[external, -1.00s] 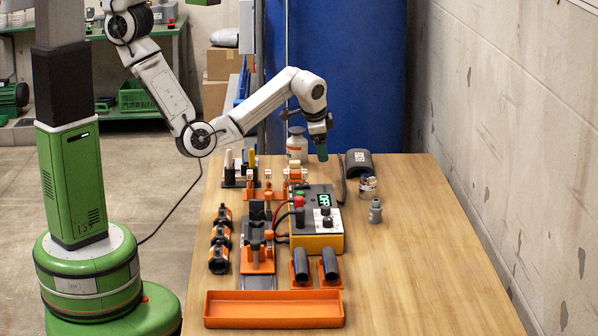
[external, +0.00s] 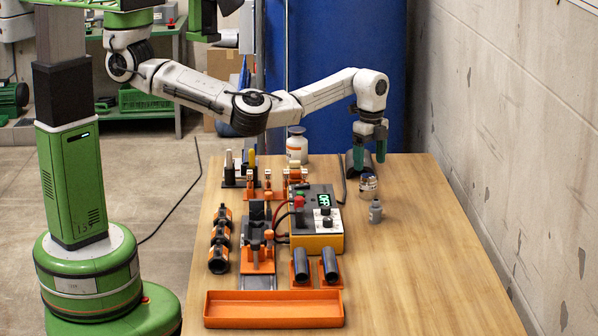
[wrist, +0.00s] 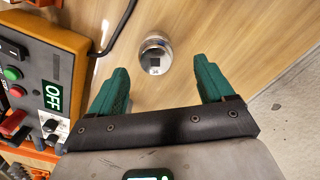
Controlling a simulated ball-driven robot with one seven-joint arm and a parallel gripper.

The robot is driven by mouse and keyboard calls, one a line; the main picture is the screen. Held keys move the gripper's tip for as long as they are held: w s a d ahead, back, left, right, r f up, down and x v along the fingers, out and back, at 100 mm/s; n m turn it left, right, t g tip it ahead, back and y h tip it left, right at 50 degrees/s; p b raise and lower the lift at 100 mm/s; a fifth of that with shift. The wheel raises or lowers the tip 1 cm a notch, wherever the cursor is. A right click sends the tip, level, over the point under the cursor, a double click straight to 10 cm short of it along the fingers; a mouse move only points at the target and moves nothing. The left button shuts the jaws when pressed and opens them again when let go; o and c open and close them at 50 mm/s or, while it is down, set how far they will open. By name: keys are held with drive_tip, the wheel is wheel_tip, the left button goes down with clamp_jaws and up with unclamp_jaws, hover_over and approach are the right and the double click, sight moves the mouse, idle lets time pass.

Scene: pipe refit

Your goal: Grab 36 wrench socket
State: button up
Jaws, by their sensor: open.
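A short, round metal socket (wrist: 155,57) shows in the wrist view with a dark square hole and a small label that seems to read 36. It appears to be the shiny, labelled cylinder (external: 367,186) standing on the table in the external view. My gripper (external: 370,157) is open and empty, with two green fingers pointing down above the far right part of the table. In the wrist view the socket lies beyond and between the fingertips, touching neither. A smaller grey stepped piece (external: 375,211) stands just nearer on the table.
The control box (external: 317,222) with its OFF display stands left of the socket. A black cable (wrist: 114,33) runs between them. A white bottle (external: 297,146) stands farther left. The table's right side is clear.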

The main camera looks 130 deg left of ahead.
sight(368, 186)
wheel_tip(368, 186, down, 3)
drive_tip(key=shift+f, duration=0.1)
drive_tip(key=shift+w+d+f, duration=0.1)
drive_tip(key=shift+d+f, duration=0.1)
drive_tip(key=shift+f, duration=1.15)
drive_tip(key=shift+d+f, duration=0.2)
drive_tip(key=shift+f, duration=1.1)
drive_tip(key=c, duration=1.3)
drive_tip(key=shift+r, duration=0.1)
